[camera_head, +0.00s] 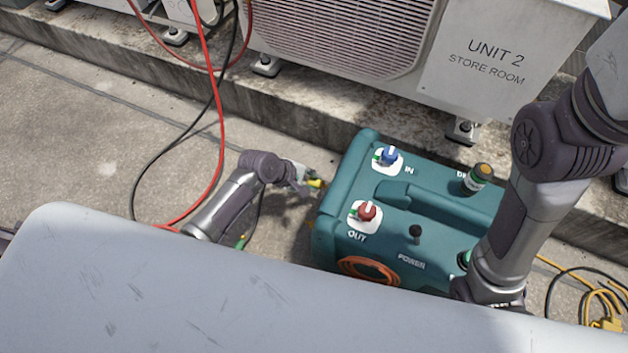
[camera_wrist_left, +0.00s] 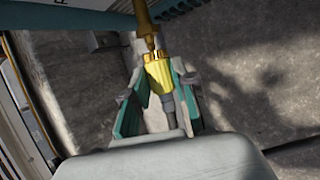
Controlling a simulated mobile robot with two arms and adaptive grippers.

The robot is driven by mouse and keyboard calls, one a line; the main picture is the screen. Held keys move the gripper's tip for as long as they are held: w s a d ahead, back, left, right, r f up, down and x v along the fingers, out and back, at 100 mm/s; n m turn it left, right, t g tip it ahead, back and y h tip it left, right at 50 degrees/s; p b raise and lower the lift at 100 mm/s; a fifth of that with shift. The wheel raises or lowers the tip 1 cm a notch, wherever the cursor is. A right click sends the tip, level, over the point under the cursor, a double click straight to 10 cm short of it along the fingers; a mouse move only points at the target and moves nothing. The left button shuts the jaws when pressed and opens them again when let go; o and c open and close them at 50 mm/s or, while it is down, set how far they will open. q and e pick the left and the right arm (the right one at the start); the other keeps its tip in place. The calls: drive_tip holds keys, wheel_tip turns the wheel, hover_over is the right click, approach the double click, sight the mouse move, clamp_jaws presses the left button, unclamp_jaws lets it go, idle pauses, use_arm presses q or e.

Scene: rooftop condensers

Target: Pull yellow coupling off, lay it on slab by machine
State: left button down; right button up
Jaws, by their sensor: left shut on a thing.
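The yellow coupling (camera_wrist_left: 158,73) sits between the pads of my left gripper (camera_wrist_left: 156,84) in the left wrist view, which is shut on it. A brass fitting (camera_wrist_left: 146,24) meets its upper end, and a grey hose end (camera_wrist_left: 168,104) runs from its lower end. I cannot tell whether the coupling and fitting are still joined. In the head view the coupling (camera_head: 316,183) is a small yellow spot at the tip of my left gripper (camera_head: 306,181), close to the left end of the teal machine (camera_head: 345,170). The concrete slab (camera_head: 80,140) shows left of the machine.
Red hose (camera_head: 213,80) and black hose (camera_head: 188,128) hang down left of the left arm. The condenser, UNIT 2 (camera_head: 490,60), stands on a raised kerb (camera_head: 300,112) behind. Yellow cable and plug (camera_head: 606,324) lie at far right. Slab left of the machine is mostly free.

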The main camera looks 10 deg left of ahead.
use_arm(q)
drive_tip(key=shift+w+a+p, duration=0.15)
drive_tip(key=shift+w+a, duration=0.05)
drive_tip(key=shift+a, duration=0.55)
drive_tip(key=shift+w+a+p, duration=0.15)
drive_tip(key=shift+a, duration=0.6)
